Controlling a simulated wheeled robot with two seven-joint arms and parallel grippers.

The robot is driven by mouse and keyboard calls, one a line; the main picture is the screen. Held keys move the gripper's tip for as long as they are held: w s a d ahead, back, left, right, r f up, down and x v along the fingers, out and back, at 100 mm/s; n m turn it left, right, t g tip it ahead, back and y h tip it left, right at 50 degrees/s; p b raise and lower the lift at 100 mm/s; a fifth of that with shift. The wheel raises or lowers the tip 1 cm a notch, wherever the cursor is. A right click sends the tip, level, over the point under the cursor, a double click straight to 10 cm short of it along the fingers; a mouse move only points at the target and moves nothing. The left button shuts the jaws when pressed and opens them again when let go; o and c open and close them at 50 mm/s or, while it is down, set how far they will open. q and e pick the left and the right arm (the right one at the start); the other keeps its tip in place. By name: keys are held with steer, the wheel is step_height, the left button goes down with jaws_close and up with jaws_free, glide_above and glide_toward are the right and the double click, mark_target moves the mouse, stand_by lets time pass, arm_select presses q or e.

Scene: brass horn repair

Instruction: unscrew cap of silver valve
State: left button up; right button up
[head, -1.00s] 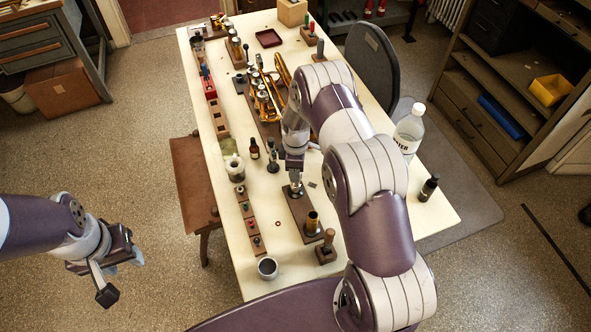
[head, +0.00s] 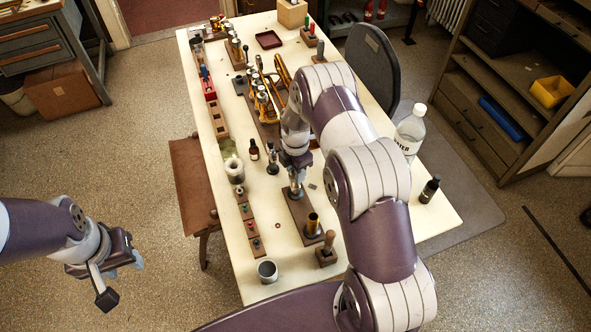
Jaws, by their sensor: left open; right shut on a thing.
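My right gripper (head: 295,179) points down over the far end of a brown wooden block (head: 299,208) on the table. It is shut on the silver valve's cap (head: 295,191), at the top of a small metal piece there; the fingers hide most of it, and I cannot tell whether the cap is loose from the valve. A brass cylinder (head: 312,224) stands upright at the near end of the same block. My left gripper (head: 117,279) is open and empty, out over the floor left of the table.
Left of the block stands a row of small wooden holders (head: 248,224). A grey cup (head: 267,270) and a wooden-handled tool (head: 327,248) are near the front.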

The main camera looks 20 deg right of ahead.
steer(key=shift+w+n, duration=0.2)
steer(key=shift+n, duration=0.9)
steer(key=shift+r+n, duration=0.1)
steer(key=shift+n, duration=0.3)
steer(key=shift+r+p, duration=0.55)
steer(key=shift+r, duration=0.3)
steer(key=shift+s+r+p, duration=0.15)
steer(key=shift+r+p, duration=1.35)
steer(key=shift+r, duration=0.8)
